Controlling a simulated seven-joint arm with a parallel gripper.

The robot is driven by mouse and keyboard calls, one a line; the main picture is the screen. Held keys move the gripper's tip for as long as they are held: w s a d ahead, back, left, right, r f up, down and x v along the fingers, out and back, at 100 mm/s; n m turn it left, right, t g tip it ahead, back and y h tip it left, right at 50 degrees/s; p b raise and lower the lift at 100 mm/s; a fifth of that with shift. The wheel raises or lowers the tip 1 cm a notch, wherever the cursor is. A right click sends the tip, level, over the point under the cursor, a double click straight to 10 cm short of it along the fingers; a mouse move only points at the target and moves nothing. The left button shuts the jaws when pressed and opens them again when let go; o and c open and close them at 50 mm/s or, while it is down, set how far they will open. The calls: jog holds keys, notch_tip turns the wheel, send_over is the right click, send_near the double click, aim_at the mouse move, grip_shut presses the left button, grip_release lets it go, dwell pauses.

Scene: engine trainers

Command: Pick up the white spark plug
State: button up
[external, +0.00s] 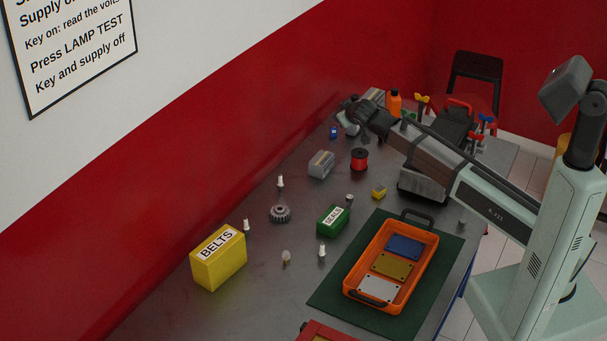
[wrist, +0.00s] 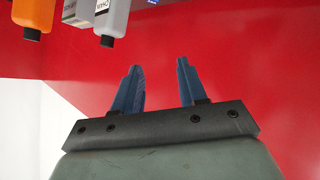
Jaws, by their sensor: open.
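Several small items stand on the grey workbench (external: 215,310). Three look like white spark plugs: one beyond the gear (external: 280,182), one by the yellow BELTS box (external: 247,226), and one in front of the green box (external: 322,251). They are small, so their details are unclear. My gripper (external: 347,116) is at the far end of the bench, well away from all three. In the wrist view my gripper (wrist: 157,80) shows two blue fingers, apart and empty, against the red wall. No spark plug shows in the wrist view.
A yellow BELTS box (external: 215,262), gear (external: 280,214), green box (external: 333,219), grey box (external: 321,165) and red spool (external: 359,160) stand on the bench. An orange tray (external: 355,262) lies on a green mat (external: 325,293). An orange bottle (wrist: 32,17) is near my gripper.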

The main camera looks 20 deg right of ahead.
jog(key=s+a+f+n, duration=0.3)
jog(key=s+a+n, duration=0.3)
jog(key=s+a, duration=0.55)
jog(key=n, duration=2)
send_near(323, 245)
jog(key=a, duration=0.1)
jog(key=s+a+f, duration=0.2)
jog(key=a, duration=0.1)
jog(key=shift+s, duration=0.15)
jog(key=shift+w+d+f+n+t+h, duration=0.3)
jog(key=shift+w+d+f+n, duration=0.4)
jog(key=shift+w, duration=1.45)
jog(key=shift+w+d+f+n+t+h, duration=0.3)
jog(key=shift+w+d+f+n, duration=0.35)
jog(key=shift+w, duration=1.5)
jog(key=shift+w+d+f+n+t+h, duration=0.3)
jog(key=shift+w+d+f+n, duration=0.4)
jog(key=shift+w, duration=1.45)
jog(key=shift+a+f, duration=0.1)
jog(key=shift+a, duration=0.05)
jog(key=shift+c, duration=0.4)
